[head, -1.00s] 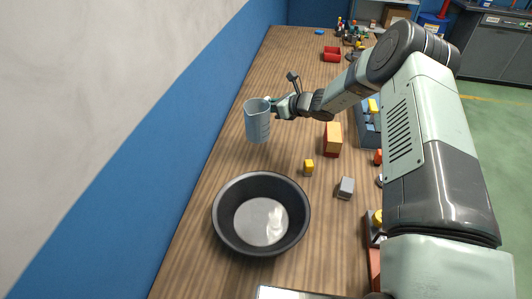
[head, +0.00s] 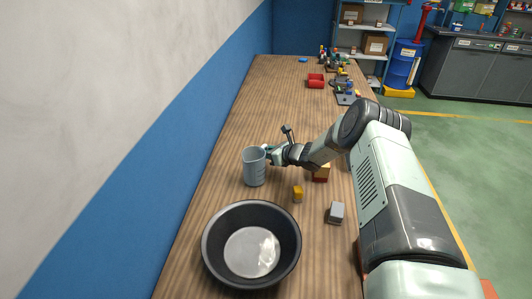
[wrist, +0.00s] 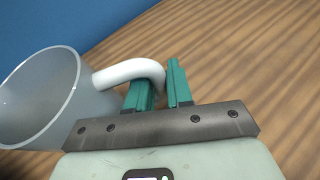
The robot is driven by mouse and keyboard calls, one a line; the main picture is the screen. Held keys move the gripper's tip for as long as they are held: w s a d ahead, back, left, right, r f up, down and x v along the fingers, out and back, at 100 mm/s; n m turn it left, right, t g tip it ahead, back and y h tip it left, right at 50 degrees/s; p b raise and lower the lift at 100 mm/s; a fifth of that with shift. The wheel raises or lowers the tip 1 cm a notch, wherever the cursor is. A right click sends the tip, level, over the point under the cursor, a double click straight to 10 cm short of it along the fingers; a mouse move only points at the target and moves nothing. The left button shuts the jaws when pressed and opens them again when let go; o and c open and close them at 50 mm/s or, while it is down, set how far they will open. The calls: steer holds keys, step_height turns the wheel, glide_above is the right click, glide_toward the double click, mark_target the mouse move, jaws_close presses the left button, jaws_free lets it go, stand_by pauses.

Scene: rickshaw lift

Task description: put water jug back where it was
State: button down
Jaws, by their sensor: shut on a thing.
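The water jug (head: 255,168) is a translucent grey-blue pitcher, upright over the wooden bench beyond the black basin. In the wrist view the jug (wrist: 45,100) is at the left, its mouth showing, with its white handle reaching to the right. My gripper (head: 268,151) is at the jug's right side in the head view. In the wrist view my gripper (wrist: 158,88) has its teal fingers shut on the handle. I cannot tell whether the jug's base touches the bench.
A black basin (head: 210,245) with a shiny patch inside stands nearer. A blue wall (head: 150,200) borders the left.

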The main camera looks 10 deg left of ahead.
steer(key=shift+f, duration=0.2)
steer(key=c, duration=1)
jaws_free()
steer(key=shift+d+r, duration=0.1)
steer(key=shift+r, duration=0.05)
steer(key=v, duration=1.1)
steer(key=shift+s+d+r, duration=0.15)
steer(key=shift+s+d, duration=0.15)
